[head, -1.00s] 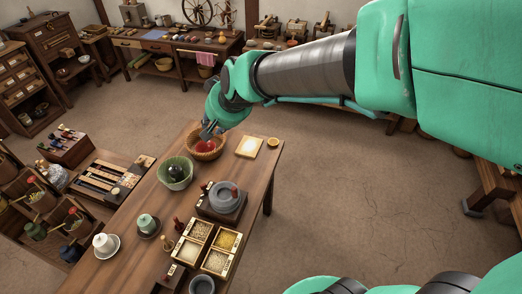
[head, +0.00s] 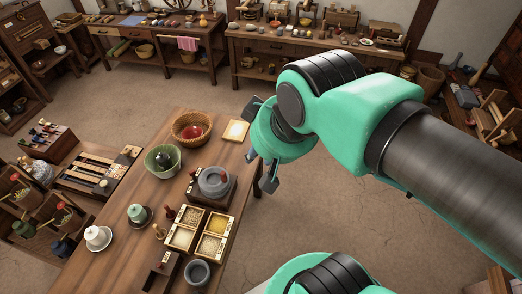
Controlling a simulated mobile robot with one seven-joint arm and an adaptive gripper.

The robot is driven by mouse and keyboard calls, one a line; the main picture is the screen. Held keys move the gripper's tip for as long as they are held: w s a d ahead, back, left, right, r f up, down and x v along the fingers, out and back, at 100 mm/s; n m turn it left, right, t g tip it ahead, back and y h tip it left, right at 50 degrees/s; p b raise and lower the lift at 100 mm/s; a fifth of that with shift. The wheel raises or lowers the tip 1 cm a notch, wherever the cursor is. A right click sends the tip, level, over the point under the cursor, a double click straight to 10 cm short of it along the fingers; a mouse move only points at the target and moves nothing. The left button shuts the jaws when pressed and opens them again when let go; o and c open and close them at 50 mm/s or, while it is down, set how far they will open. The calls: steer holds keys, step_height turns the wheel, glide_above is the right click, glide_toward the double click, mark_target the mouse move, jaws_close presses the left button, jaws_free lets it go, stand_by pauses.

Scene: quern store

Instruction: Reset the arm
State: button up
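My arm is folded back over the right part of the head view. My gripper (head: 257,146) is at the right edge of the wooden table (head: 122,229), beside the pale square board (head: 235,130). Its dark fingers are spread apart with nothing seen between them. The wicker basket (head: 177,137) stands to its left, clear of the gripper, with a red round thing (head: 193,132) in it.
On the table are a green bowl (head: 152,160), a grey stone quern (head: 214,182), a box of grain compartments (head: 183,237), lidded cups on saucers and a grey mortar (head: 197,272). Workbenches line the back. Open floor (head: 335,215) lies right of the table.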

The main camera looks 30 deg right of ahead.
stand_by(0.3)
step_height(320, 180, down, 2)
steer(key=b, duration=0.2)
steer(key=shift+f+b, duration=0.25)
steer(key=shift+b, duration=0.05)
